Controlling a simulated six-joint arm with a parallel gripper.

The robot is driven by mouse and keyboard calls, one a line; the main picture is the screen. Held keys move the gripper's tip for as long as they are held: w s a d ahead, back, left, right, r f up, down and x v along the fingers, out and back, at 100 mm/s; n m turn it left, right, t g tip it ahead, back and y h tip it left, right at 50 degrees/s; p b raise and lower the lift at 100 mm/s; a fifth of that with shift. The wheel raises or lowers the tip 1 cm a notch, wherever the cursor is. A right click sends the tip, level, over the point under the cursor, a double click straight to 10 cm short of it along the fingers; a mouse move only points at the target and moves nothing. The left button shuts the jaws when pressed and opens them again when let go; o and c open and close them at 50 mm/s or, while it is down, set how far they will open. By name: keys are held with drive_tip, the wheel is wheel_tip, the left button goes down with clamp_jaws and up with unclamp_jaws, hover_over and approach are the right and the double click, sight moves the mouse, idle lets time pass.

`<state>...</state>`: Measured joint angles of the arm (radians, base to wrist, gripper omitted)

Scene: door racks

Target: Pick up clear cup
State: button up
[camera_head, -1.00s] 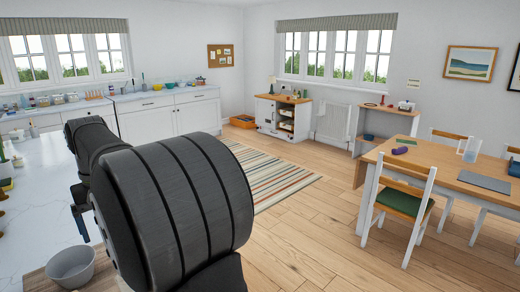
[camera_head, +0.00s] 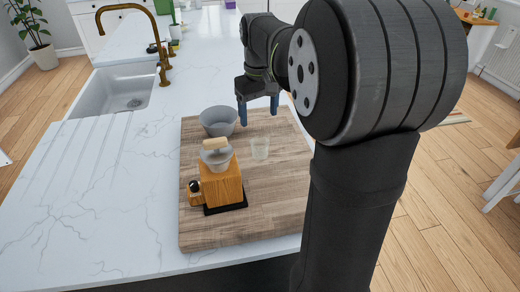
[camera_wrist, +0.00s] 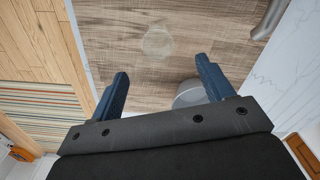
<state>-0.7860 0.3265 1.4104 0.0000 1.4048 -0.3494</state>
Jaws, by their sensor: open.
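A small clear cup (camera_head: 260,148) stands upright on the wooden board (camera_head: 270,205) in the head view, to the right of the grey bowl and the wooden grinder. The clear cup also shows faintly in the wrist view (camera_wrist: 158,42), near the top and beyond my fingertips. My gripper (camera_head: 258,112) is open and empty above the far part of the board, with blue fingers pointing down. In the wrist view my gripper (camera_wrist: 162,78) shows its two fingers wide apart, with nothing between them.
A grey bowl (camera_head: 218,121) sits on the board, close to my gripper's left finger. A wooden grinder (camera_head: 221,184) with a cup-like top stands nearer. The sink (camera_head: 125,90) and brass tap (camera_head: 160,50) are left. White marble counter (camera_head: 75,200) is clear at left.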

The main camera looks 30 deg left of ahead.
approach(260, 145)
drive_tip(key=s+f, duration=0.1)
drive_tip(key=d, duration=0.1)
drive_tip(key=s+f, duration=0.1)
drive_tip(key=shift+s+d+f, duration=0.25)
drive_tip(key=shift+s+f, duration=0.05)
drive_tip(key=shift+s, duration=0.05)
drive_tip(key=shift+w+a+f, duration=0.1)
drive_tip(key=shift+w+f, duration=0.1)
drive_tip(key=shift+f, duration=1.2)
drive_tip(key=shift+w+f, duration=0.15)
drive_tip(key=shift+f, duration=1.2)
drive_tip(key=c, duration=1.1)
